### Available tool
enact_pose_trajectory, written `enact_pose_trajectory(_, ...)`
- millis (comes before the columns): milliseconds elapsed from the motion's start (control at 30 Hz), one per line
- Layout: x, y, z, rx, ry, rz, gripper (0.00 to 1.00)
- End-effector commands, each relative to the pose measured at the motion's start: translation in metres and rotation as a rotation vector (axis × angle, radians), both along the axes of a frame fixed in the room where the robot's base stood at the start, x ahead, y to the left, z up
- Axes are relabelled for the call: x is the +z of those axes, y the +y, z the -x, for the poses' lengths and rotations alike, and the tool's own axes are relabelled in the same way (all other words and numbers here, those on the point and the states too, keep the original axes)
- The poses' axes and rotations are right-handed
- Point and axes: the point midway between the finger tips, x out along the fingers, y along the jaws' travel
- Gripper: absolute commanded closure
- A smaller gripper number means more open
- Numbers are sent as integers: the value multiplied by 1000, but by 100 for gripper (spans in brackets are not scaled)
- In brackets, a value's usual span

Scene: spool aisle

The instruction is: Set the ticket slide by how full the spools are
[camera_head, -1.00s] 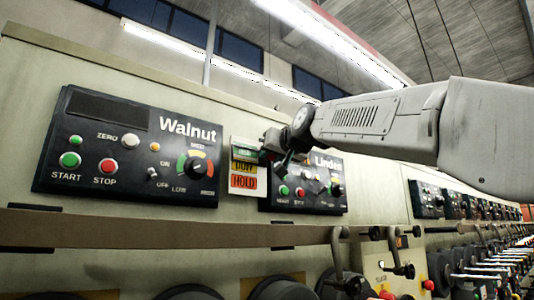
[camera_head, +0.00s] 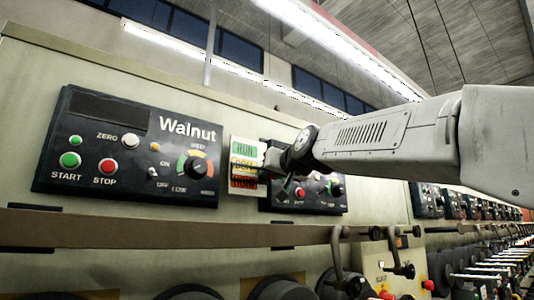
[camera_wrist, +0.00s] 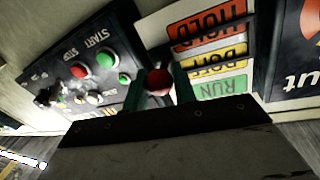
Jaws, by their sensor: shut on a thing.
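The ticket card (camera_head: 233,145) hangs between the Walnut and Linden panels. My gripper (camera_head: 266,160) is at the card's right edge. In the wrist view my gripper (camera_wrist: 158,90) has its two green fingers on either side of a round red knob (camera_wrist: 158,80), shut on it. The card (camera_wrist: 208,60) appears upside down there, with HOLD, DOFF and RUN readable. Dark round shapes (camera_head: 285,289) at the bottom are cut off, so spool fullness cannot be told.
The Walnut panel (camera_head: 130,150) is left of the card. The Linden panel (camera_head: 310,204), right of it, is partly covered by my arm. A long rail (camera_head: 150,229) runs below. Levers with black knobs (camera_head: 403,270) stick out at lower right.

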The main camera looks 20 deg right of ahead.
Motion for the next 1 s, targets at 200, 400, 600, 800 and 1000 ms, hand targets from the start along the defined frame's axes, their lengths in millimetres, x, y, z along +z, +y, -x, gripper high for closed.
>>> enact_pose_trajectory(200,-11,0,0,1,1,0,96)
enact_pose_trajectory(400,-21,0,0,0,1,0,96)
enact_pose_trajectory(600,-23,0,0,-1,-1,1,96)
enact_pose_trajectory(800,-23,0,0,-1,0,0,62)
enact_pose_trajectory(1000,-23,0,0,-1,0,0,48)
